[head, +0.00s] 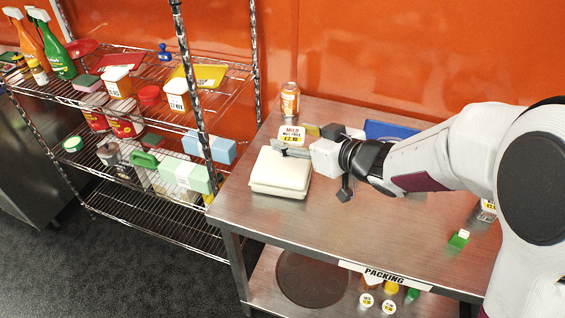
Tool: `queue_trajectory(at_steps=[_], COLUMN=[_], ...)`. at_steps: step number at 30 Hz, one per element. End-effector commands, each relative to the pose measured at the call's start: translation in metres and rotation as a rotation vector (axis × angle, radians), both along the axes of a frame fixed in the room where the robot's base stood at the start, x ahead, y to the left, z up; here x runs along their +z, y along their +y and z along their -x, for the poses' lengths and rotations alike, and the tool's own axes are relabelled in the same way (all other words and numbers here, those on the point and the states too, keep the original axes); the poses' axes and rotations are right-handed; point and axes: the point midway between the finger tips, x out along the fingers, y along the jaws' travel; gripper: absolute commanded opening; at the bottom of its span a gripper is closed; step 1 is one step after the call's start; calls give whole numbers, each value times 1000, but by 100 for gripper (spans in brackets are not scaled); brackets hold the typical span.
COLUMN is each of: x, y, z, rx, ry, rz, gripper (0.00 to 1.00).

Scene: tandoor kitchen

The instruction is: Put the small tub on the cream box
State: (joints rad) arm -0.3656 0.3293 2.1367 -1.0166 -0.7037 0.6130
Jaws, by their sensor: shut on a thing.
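The small tub (291,132), with a white label reading "MILD NUT FREE" and a yellow price strip, shows at the back edge of the cream box. My gripper (290,150) reaches in from the right and is shut on the tub. The grip is partly hidden by the near finger. The cream box (279,178) is a low, closed, pale box lying on the left end of the steel table. The gripper is over its back right part. I cannot tell whether the tub touches the box.
An orange can (290,99) stands behind the tub. A blue tray (388,130) lies partly behind my arm. A green-and-white block (459,239) is at the right on the steel table (350,230). A loaded wire rack (150,200) stands at the left. The table's front middle is clear.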

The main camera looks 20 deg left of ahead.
Motion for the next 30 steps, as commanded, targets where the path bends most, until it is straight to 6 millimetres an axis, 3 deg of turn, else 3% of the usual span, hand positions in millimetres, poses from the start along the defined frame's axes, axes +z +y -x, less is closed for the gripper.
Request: queue_trajectory(at_steps=[6,11,20,30], x=[14,22,25,18], y=[42,57,45,38], z=[1,-6,-30,-34], rx=[-23,-72,-186,-219], ry=[-1,-1,1,0], rz=[-3,-3,-1,-1], gripper=[30,30,30,30])
